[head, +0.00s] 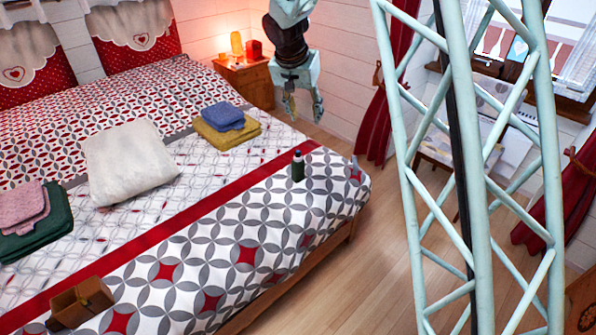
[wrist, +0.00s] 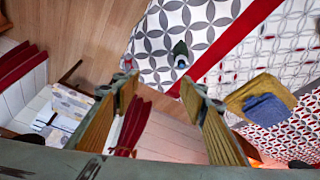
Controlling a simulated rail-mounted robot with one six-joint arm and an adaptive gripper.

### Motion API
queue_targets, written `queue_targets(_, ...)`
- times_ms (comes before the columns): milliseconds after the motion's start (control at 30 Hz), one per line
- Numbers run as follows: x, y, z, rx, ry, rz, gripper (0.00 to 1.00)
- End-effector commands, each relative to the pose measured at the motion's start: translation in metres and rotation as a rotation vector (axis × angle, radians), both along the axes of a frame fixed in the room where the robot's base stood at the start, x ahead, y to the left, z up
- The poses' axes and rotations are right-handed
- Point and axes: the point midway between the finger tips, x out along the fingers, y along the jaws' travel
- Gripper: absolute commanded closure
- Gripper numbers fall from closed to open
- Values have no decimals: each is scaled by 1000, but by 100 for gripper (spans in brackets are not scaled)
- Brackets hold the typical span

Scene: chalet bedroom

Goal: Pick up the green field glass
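The green field glass (head: 298,165) is a small dark green upright piece with a pale band near its top. It stands on the patterned bedspread near the bed's right edge, by the red stripe. It also shows in the wrist view (wrist: 180,52), above the gap between the fingers. My gripper (head: 304,112) hangs above the far side of the bed's right edge, higher than the field glass and apart from it. In the wrist view its two fingers (wrist: 160,92) are spread wide with nothing between them.
Folded yellow and blue towels (head: 225,125) lie beyond the field glass. A white pillow (head: 128,160), pink and green folded cloths (head: 38,225) and a brown box (head: 80,302) are also on the bed. A nightstand (head: 243,78) with a lit lamp stands behind.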

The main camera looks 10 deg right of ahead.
Motion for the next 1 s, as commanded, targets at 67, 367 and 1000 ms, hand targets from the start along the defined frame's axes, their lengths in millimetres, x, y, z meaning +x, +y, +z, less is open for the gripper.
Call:
queue_targets(67, 12, 3, -16, 1, 0, -9, 60)
queue_targets(367, 55, 13, -74, 7, -11, -50, 60)
queue_targets(1000, 93, 26, -140, 19, -26, -92, 60)
